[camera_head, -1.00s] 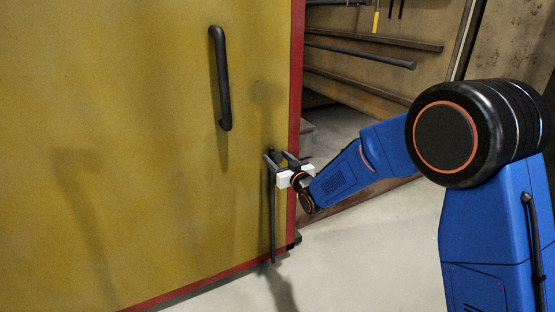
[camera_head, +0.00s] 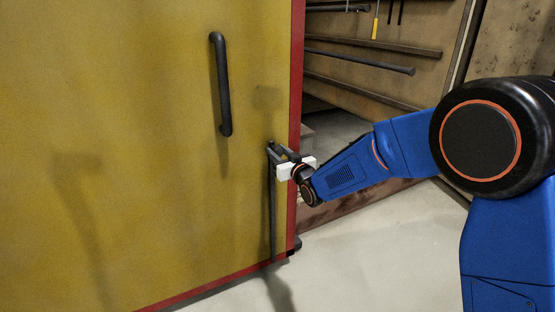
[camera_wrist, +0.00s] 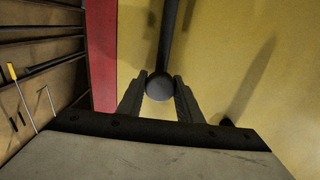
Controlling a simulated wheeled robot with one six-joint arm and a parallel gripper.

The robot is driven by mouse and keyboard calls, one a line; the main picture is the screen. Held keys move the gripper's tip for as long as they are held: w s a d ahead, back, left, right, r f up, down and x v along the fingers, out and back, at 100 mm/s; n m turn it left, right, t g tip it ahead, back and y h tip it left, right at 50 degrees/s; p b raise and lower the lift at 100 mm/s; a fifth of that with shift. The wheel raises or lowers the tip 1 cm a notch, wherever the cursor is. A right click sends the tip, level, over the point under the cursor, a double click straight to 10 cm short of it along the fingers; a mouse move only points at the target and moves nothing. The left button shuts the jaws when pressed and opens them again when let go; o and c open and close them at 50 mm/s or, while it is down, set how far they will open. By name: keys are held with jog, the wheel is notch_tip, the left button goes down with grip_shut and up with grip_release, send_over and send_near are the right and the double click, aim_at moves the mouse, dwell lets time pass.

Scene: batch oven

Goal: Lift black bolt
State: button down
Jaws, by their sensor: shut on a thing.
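The black bolt (camera_head: 272,215) is a thin dark upright rod on the yellow door (camera_head: 120,120), near its red right edge. In the head view it runs from my gripper down to about the door's bottom edge. My gripper (camera_head: 276,151) is at the bolt's upper end, with its fingers reaching in from the right. In the wrist view the bolt (camera_wrist: 168,40) runs away from the camera, and its rounded end sits between the two fingers of my gripper (camera_wrist: 162,88). The fingers are closed on that end.
A black handle (camera_head: 221,85) is fixed on the door above and left of my gripper. Right of the door's red edge is an open space with dark bars (camera_head: 360,62) along a brown wall. Pale floor (camera_head: 370,250) lies clear below my arm.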

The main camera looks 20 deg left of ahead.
jog(key=shift+r, duration=0.35)
jog(key=c, duration=1.3)
grip_release()
jog(key=shift+o, duration=0.2)
jog(key=shift+f, duration=0.1)
jog(key=v, duration=1.7)
jog(key=shift+s, duration=0.2)
jog(key=shift+d, duration=0.15)
